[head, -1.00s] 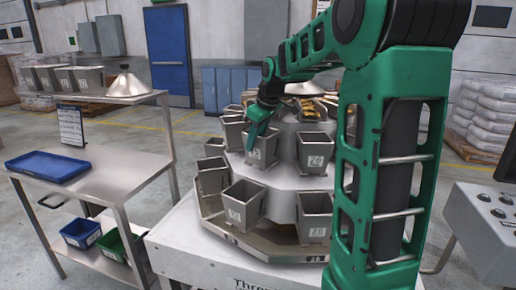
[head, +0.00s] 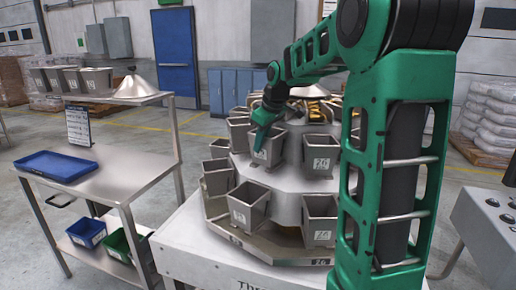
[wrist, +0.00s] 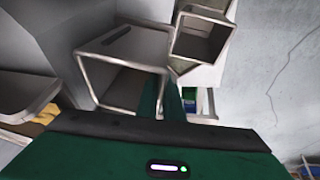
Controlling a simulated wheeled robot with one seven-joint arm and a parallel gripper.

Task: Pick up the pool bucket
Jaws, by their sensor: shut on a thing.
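A grey metal bucket (head: 267,153) with a white label stands on the upper tier of the round weigher (head: 288,184). My gripper (head: 262,137) reaches down to it from above and is shut on its rim. In the wrist view the green fingers (wrist: 171,103) press along the right wall of an open, empty-looking bucket (wrist: 125,72). The exact contact of the fingertips is hard to see. The bucket looks upright, and I see no clear gap beneath it.
Neighbouring buckets stand close by on the same tier (head: 321,158) and on the lower tier (head: 249,206). A steel bench (head: 122,175) with a blue tray (head: 56,166) stands at left. A control box (head: 487,215) stands at right. Floor is open behind the bench.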

